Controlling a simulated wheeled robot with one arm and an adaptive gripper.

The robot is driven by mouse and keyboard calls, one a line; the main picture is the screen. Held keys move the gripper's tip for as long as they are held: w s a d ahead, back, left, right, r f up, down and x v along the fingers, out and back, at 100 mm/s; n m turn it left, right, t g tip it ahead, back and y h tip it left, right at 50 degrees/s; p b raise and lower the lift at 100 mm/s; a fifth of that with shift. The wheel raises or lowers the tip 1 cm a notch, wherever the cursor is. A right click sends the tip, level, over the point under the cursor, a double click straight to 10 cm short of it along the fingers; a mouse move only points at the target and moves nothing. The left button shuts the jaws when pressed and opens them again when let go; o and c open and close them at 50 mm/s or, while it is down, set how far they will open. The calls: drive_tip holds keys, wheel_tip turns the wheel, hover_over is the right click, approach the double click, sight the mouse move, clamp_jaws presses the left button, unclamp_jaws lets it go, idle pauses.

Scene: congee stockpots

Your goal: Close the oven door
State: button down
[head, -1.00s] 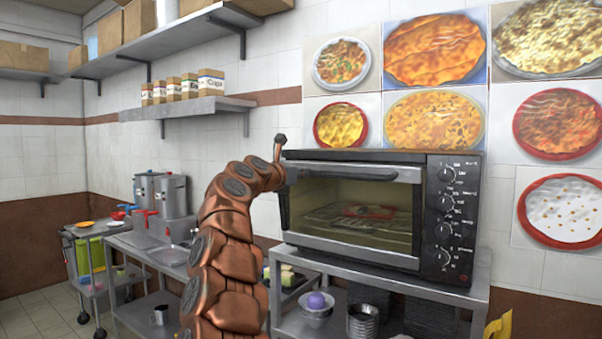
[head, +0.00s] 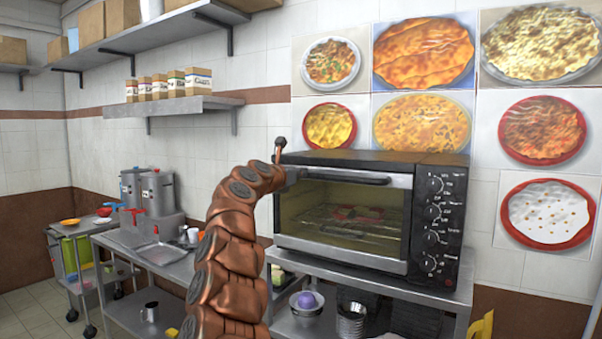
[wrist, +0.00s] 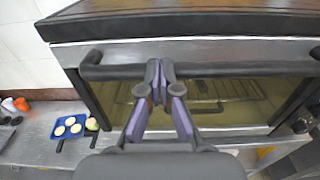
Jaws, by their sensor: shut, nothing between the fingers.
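The oven (head: 440,215) is a black and silver countertop oven on a metal table; it also fills the wrist view (wrist: 200,25). Its glass door (head: 345,225) stands upright or nearly so against the front. I cannot tell whether a slight gap is left at the top. The dark bar handle (head: 345,176) runs along the door's top; it also shows in the wrist view (wrist: 240,68). My gripper (wrist: 160,75) is shut and empty, its fingertips in front of the handle's left part, seemingly at or close to it.
A rack with food shows through the glass. The metal table (head: 390,278) holds bowls (head: 352,320) on its lower shelf. A wall shelf (head: 180,105) with small boxes is at upper left. Stockpots (head: 155,192) stand on a counter further left. Food posters cover the wall behind.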

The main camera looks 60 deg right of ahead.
drive_tip(key=shift+s+b, duration=0.15)
drive_tip(key=shift+b, duration=0.15)
drive_tip(key=a+r+b, duration=0.2)
drive_tip(key=a+b, duration=0.5)
drive_tip(key=a, duration=0.6)
drive_tip(key=shift+w+a+r+b, duration=0.3)
drive_tip(key=shift+w+a+r, duration=0.05)
drive_tip(key=shift+r, duration=0.05)
